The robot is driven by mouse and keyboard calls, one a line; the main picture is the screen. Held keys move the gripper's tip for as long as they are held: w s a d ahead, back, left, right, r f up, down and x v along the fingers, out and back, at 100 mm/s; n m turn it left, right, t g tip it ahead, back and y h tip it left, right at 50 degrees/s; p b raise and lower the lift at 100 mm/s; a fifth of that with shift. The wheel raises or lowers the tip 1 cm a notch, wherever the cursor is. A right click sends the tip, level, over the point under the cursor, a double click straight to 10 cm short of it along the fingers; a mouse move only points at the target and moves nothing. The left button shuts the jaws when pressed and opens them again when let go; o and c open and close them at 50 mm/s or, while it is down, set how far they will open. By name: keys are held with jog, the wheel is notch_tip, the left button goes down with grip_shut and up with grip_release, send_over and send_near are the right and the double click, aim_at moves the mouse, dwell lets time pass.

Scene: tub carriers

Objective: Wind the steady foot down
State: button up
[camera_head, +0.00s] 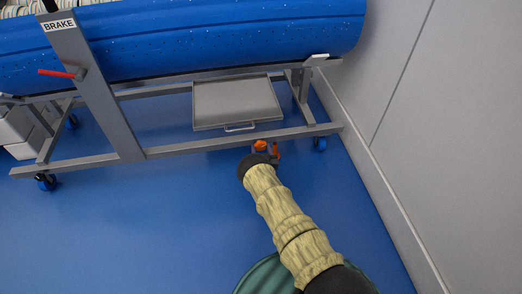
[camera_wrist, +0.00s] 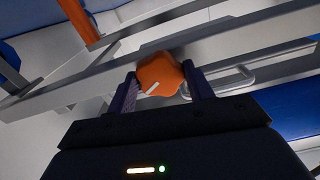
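An orange lobed knob (camera_wrist: 160,73) with a white mark sits between the two fingertips of my gripper (camera_wrist: 161,84) in the wrist view. Both fingers appear to bear on its sides. In the head view, the orange knob (camera_head: 260,145) shows just past the dark end of my arm, by the front rail of the grey tub carrier (camera_head: 190,146). My gripper's fingers are mostly hidden there. The foot under the knob is hidden, so its height above the floor cannot be told.
An orange bar (camera_wrist: 80,22) stands near the knob. A grey tray (camera_head: 237,103) with a handle sits on the carrier frame, below the blue tub (camera_head: 215,38). A grey wall (camera_head: 430,120) rises at right; blue floor lies clear in front.

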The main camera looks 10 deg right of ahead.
jog(key=shift+c, duration=0.5)
jog(key=shift+n, duration=0.4)
jog(key=n, duration=0.9)
jog(key=shift+s+f, duration=0.15)
jog(key=shift+n, duration=0.3)
jog(key=o, duration=1)
